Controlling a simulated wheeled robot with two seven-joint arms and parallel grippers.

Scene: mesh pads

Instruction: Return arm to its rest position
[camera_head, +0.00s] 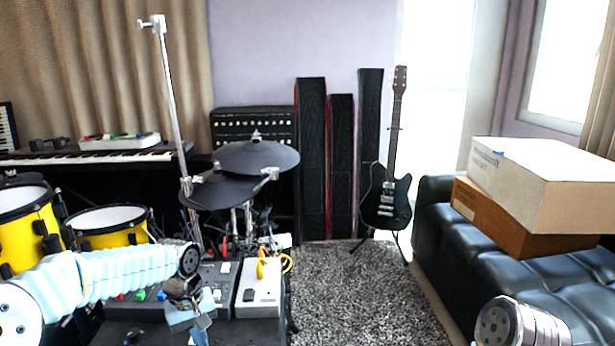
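My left arm (110,278) comes in from the left in a pale blue ribbed sleeve and reaches across the lower left. Its wrist is bent down over the front table. My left gripper (192,318) hangs below the wrist at the bottom edge and is partly cut off; its fingers are too unclear to tell open from shut. A round metal link of my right arm (515,326) shows at the lower right, and the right gripper is out of view.
A black table (135,332) bears a dark mixer-like box (222,273) and a white box (259,288) with yellow cable. Yellow drums (105,228), black pads (257,157) and a tall stand (170,85) are behind. Grey rug (350,290) is clear; a black couch (480,240) with cartons is right.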

